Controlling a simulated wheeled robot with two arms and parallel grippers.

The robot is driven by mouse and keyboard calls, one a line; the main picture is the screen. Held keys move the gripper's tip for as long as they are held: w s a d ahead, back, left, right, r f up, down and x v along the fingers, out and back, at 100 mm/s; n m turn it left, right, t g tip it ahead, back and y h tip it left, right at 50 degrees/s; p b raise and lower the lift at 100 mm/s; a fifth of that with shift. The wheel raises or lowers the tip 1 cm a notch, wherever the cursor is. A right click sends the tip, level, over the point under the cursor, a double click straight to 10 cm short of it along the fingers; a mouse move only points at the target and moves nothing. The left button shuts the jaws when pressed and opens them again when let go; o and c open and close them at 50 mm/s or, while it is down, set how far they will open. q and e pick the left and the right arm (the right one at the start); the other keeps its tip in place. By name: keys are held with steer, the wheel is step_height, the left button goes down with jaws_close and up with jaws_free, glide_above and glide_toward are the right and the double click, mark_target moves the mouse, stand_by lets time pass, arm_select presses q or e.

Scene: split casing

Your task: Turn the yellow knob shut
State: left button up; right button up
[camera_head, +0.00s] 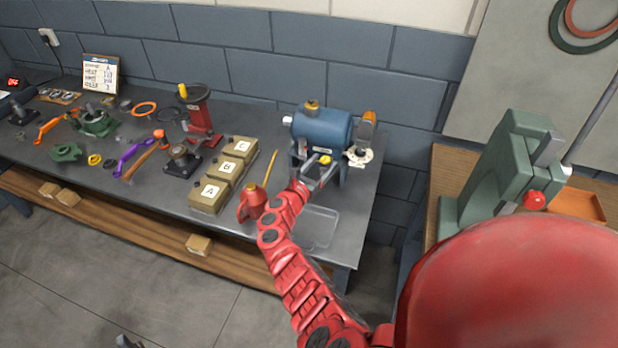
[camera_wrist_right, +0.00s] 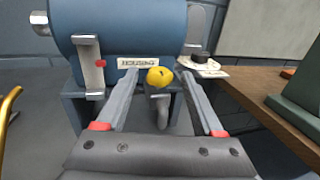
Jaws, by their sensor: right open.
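The yellow knob (camera_head: 325,160) sits on the front of a blue cylindrical housing (camera_head: 322,131) on the right part of the grey bench. In the right wrist view the yellow knob (camera_wrist_right: 160,77) shows just under a white label reading HOUSING (camera_wrist_right: 136,63), above a grey pipe-like stem (camera_wrist_right: 162,112). My right gripper (camera_head: 316,172) reaches in from the front. Its two fingers are open and point at the knob, which shows between the fingertips in the wrist view. I cannot tell whether they touch it.
Boxes lettered A, B and C (camera_head: 226,168), a red pot-like part (camera_head: 253,203) and a clear tray (camera_head: 320,227) are near my right arm. A white flange (camera_head: 360,156) is right of the housing. A green machine (camera_head: 505,170) stands on the wooden table at right.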

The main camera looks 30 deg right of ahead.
steer(key=b+v, duration=0.2)
steer(key=v, duration=1.5)
steer(key=shift+w, duration=0.15)
